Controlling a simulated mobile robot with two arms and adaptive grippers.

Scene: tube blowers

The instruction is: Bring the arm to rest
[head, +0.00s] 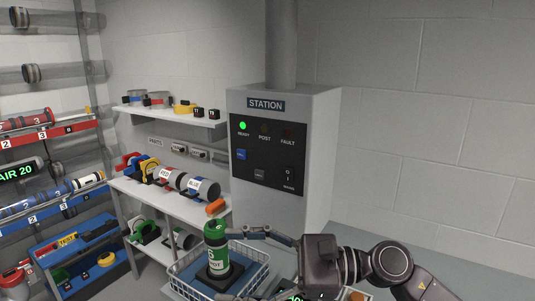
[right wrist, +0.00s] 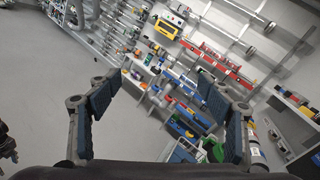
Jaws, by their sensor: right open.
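My right gripper (head: 238,266) comes in from the right at the bottom of the head view. Its fingers are spread apart with nothing held between them. My left gripper does not show in the head view.
A wire-edged basket (head: 258,280) with a blue tray is below the gripper. A grey station cabinet (head: 315,130) with a lit green READY lamp (head: 243,126) stands behind. Shelves with red and blue cylinders (head: 204,189) are to the left. The wall at right is bare.

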